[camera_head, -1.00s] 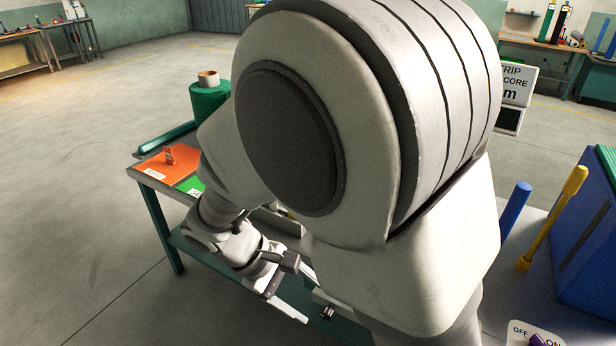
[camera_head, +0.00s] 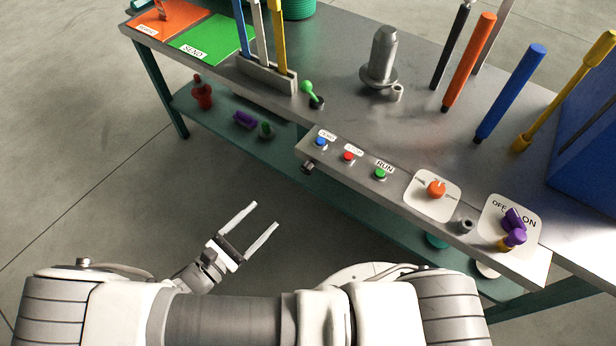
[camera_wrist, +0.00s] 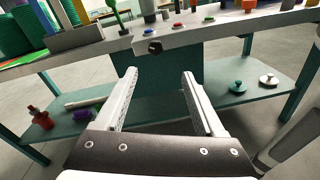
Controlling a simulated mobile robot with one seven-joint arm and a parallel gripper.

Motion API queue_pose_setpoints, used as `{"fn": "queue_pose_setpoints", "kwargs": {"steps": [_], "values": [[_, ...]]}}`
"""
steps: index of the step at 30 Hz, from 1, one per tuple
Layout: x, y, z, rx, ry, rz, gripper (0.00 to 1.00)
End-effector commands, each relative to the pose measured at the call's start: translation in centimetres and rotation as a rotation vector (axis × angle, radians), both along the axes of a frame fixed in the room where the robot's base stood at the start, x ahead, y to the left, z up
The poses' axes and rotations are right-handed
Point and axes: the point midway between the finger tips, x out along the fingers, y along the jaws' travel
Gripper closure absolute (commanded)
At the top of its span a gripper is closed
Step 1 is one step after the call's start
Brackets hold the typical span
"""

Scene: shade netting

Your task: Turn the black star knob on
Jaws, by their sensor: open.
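The black star knob (camera_head: 308,167) sits on the front face of the grey control panel (camera_head: 405,205), at its left end below the blue button. It also shows in the wrist view (camera_wrist: 154,47), just beyond and between my fingertips. My gripper (camera_head: 265,215) is open and empty in front of the bench, apart from the knob. In the wrist view, its two fingers (camera_wrist: 159,72) point toward the panel with a wide gap. The knob is small and dark, so its turned position cannot be told.
Blue, red and green buttons (camera_head: 380,174), an orange knob (camera_head: 436,189) and a purple OFF/ON switch (camera_head: 514,220) line the panel top. A green-tipped lever (camera_head: 309,90) stands behind. The lower shelf (camera_head: 215,122) holds several loose knobs. The floor before the bench is clear.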

Motion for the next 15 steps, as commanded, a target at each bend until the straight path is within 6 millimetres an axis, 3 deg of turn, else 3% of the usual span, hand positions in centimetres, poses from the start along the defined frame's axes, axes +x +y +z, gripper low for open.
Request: {"fn": "queue_pose_setpoints", "kwargs": {"steps": [3,8,15], "values": [[-0.3,0.4,-1.1,-0.041,-0.015,0.055,0.29],[0.1,0.1,-1.4,-0.054,-0.021,0.07,0.29],[3.3,-2.4,-1.3,-0.055,-0.022,0.067,0.29]]}}
